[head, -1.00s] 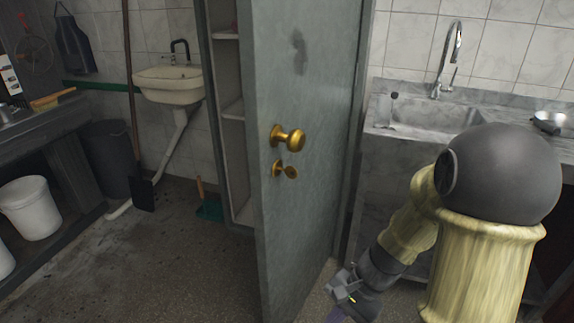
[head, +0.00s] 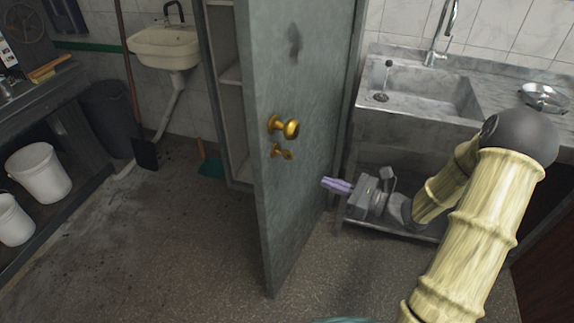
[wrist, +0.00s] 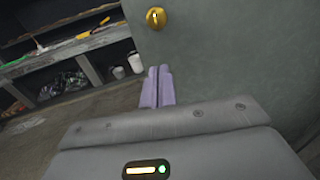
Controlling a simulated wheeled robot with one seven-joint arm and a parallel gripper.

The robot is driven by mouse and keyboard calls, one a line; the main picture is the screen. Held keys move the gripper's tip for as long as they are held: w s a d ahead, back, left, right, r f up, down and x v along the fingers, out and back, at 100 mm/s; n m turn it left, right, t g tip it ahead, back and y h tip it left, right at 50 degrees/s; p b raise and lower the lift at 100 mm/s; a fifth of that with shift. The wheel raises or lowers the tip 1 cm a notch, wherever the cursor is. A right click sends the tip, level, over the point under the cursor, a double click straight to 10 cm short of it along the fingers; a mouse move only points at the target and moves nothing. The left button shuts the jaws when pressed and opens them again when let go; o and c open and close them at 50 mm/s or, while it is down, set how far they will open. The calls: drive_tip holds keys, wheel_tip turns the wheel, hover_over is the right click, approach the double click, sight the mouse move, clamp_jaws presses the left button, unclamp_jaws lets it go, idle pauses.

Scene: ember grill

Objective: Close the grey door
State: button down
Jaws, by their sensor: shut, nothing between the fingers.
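The grey door (head: 305,150) stands open, swung out from a tall grey cabinet with shelves inside. Its brass knob (head: 284,126) and a brass lock piece (head: 282,151) below it are on the face toward me. My gripper (head: 326,183) is shut and empty, with lilac fingers pointing left toward the door's face, below and right of the knob. I cannot tell whether the fingertips touch the door. In the wrist view, the shut fingers (wrist: 158,78) are just in front of the door (wrist: 225,55), below a brass fitting (wrist: 156,17).
A stone sink (head: 415,95) with a tap stands right of the door, a metal bowl (head: 543,95) on its counter. A small basin (head: 165,48), a dark bin (head: 108,115) and white buckets (head: 40,172) are on the left. The floor (head: 165,235) left of the door is clear.

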sight(274, 163)
drive_tip(key=x, duration=1.4)
drive_tip(key=shift+p, duration=0.3)
